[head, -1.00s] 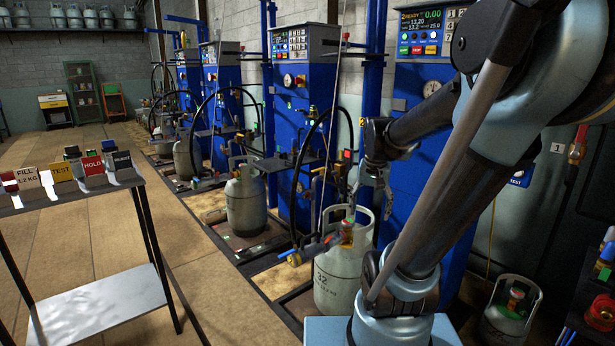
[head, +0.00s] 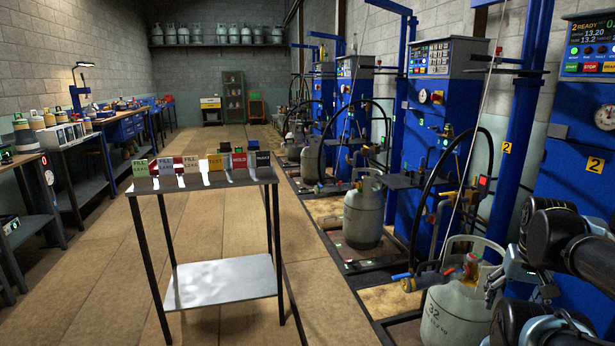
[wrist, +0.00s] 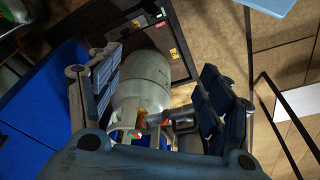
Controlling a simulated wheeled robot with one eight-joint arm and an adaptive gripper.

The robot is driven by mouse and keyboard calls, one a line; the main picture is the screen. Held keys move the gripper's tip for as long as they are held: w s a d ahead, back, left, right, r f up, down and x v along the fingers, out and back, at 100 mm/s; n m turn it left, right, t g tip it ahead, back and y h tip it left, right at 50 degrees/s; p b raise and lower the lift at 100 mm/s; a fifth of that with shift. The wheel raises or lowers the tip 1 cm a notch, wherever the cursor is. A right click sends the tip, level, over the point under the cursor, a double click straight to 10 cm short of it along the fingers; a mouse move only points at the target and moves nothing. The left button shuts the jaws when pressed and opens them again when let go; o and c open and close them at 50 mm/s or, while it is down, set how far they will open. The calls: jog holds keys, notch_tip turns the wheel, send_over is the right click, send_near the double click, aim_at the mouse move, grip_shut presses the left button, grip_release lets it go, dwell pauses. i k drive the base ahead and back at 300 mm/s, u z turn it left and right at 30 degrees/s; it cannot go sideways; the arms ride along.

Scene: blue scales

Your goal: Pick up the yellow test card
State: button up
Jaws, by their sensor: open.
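The yellow test card (head: 215,163) stands upright in a row of cards on top of a small metal stand in the head view. It sits between a white fill card (head: 191,168) and the red hold card (head: 239,162). My gripper (wrist: 160,88) is open and empty in the wrist view, its dark padded fingers spread wide above a grey gas cylinder (wrist: 145,80). In the head view my arm is at the lower right, well away from the cards. The yellow card does not show in the wrist view.
The stand (head: 225,280) has thin dark legs and a lower shelf. Blue filling stations (head: 440,140) with hoses and cylinders line the right. A workbench (head: 75,145) runs along the left wall. The floor (head: 110,260) left of the stand is clear.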

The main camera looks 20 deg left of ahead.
aim_at(214, 161)
jog(key=u, duration=1.95)
